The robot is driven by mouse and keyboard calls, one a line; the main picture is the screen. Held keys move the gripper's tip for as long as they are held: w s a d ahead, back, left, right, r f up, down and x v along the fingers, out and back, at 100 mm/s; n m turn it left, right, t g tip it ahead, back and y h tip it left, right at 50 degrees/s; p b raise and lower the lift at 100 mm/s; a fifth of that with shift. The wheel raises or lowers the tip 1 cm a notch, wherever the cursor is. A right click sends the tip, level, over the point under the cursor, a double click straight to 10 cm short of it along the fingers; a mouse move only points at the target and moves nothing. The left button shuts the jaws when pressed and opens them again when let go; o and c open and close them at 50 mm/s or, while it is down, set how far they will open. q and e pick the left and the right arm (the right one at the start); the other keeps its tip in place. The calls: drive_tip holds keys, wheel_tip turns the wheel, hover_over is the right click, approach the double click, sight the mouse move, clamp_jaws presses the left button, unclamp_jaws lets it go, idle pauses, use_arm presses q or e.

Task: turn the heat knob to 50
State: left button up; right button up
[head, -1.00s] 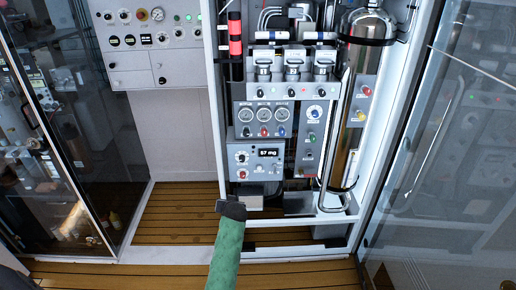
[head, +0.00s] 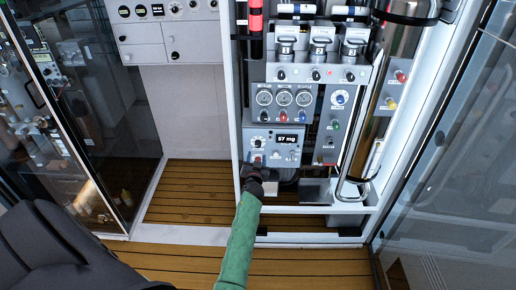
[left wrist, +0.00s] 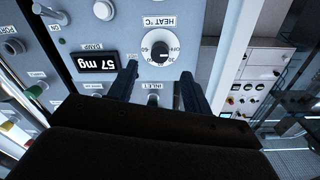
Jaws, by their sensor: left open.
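The heat knob (left wrist: 160,48) is a small dark knob on a round white dial marked OFF, 30 and 60, under the label HEAT °C. It appears upside down in the left wrist view; I cannot read its exact setting. In the head view the knob (head: 258,142) sits at the left of the grey panel with the "57 mg" display. My left gripper (left wrist: 160,72) is open and empty, its two fingers spread just short of the dial and apart from the knob. In the head view the left gripper (head: 257,170) is just below that panel. My right gripper is not in view.
The "57 mg" display (head: 288,139) is beside the knob. An inlet fitting (left wrist: 153,100) shows between my fingers. Several gauges (head: 284,98) sit above, and a steel cylinder and tube stand to the right. A glass door (head: 455,170) is at the right.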

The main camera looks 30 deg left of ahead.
sight(258, 146)
use_arm(q)
drive_tip(key=shift+p+x, duration=0.45)
drive_tip(key=shift+x, duration=3.1)
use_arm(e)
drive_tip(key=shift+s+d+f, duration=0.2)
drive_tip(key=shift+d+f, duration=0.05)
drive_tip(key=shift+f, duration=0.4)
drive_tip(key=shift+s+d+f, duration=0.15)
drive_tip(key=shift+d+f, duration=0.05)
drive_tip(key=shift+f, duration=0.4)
use_arm(q)
drive_tip(key=c, duration=1)
